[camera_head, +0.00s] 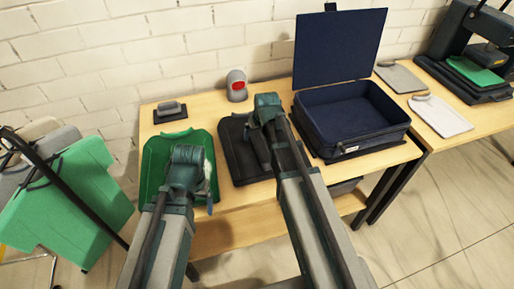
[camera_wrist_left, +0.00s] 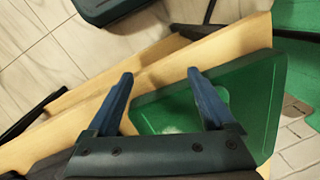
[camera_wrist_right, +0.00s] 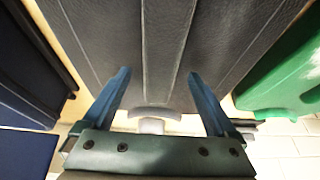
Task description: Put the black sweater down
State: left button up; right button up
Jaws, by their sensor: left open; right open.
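The black sweater (camera_head: 232,152) lies folded flat on the table in the middle of the head view, partly hidden by my right arm. It fills much of the right wrist view (camera_wrist_right: 165,45). My right gripper (camera_wrist_right: 158,75) is open, its fingers apart in front of the sweater's collar end. From above, my right gripper (camera_head: 267,108) is at the sweater's back edge. Whether the fingers touch the cloth cannot be told.
An open navy suitcase (camera_head: 350,118) stands to the right of the sweater. A grey device with a red face (camera_head: 237,85) and a dark block (camera_head: 170,110) stand at the back. A rack with a green garment (camera_head: 70,200) is at the left. Light folded garments (camera_head: 440,116) lie at the right.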

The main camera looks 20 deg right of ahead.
jog(key=shift+w+f, duration=0.2)
jog(key=shift+f, duration=0.3)
jog(key=shift+r, duration=0.1)
grip_shut()
